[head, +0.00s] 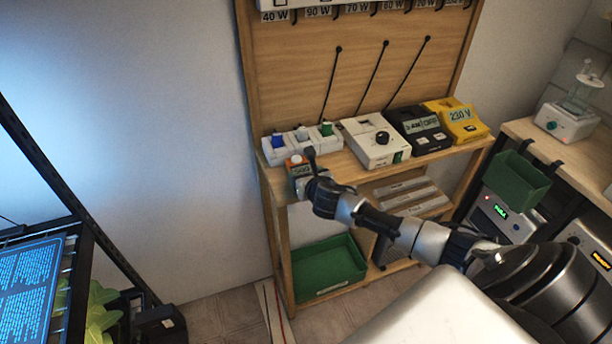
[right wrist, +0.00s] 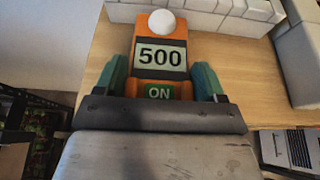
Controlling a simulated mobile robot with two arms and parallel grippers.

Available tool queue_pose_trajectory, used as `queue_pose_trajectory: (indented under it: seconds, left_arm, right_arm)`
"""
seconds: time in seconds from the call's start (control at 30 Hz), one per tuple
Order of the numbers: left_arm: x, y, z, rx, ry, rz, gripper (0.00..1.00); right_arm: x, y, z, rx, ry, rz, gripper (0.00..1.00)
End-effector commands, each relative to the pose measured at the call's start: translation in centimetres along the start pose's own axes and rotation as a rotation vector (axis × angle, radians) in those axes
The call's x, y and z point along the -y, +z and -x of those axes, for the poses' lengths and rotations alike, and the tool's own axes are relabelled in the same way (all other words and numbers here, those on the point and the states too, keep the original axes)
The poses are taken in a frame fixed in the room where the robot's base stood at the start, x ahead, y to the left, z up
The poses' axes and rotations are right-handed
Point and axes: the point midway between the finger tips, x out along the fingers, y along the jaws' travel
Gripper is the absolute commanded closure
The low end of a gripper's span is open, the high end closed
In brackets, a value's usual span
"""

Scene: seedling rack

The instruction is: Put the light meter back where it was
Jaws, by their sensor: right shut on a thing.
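The light meter (head: 296,162) is a small orange device with a white dome. In the right wrist view the light meter (right wrist: 160,57) shows a display reading 500 and a green ON label. My right gripper (right wrist: 160,82) has its two green fingers on either side of the meter and is shut on it. In the head view the right gripper (head: 305,178) is at the left front edge of the wooden shelf (head: 338,165), just in front of the white socket strip (head: 302,147). I cannot tell whether the meter touches the shelf. My left gripper is not in view.
Right of the strip on the shelf stand a white box with a black knob (head: 376,143), a black meter (head: 420,130) and a yellow meter (head: 458,121). A green bin (head: 328,268) sits below. A side bench (head: 560,150) stands at right.

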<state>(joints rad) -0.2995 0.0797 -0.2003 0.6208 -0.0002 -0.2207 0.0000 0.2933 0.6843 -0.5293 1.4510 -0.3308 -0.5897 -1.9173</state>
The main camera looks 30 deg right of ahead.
Motion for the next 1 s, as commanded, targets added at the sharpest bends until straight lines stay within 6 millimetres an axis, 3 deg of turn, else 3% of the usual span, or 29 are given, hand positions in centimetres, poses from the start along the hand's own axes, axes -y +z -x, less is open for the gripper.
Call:
queue_pose_trajectory:
  seconds: [0.1, 0.13, 0.27, 0.67, 1.0]
  left_arm:
    - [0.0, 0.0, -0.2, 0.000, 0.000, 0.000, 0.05]
    - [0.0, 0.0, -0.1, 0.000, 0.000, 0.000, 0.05]
    - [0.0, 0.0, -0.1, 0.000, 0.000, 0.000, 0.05]
    - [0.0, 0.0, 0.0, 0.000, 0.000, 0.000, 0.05]
    - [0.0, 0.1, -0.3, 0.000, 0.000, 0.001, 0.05]
  right_arm:
    - [0.0, -0.2, -0.1, 0.001, 0.000, 0.000, 0.61]
    - [0.0, -0.2, -0.1, 0.000, 0.000, 0.000, 0.25]
    - [0.0, -0.1, -0.1, 0.000, 0.000, 0.000, 0.05]
    - [0.1, 0.0, 0.6, 0.000, -0.001, 0.002, 0.04]
    - [0.1, -0.1, 6.7, -0.001, 0.002, 0.004, 0.04]
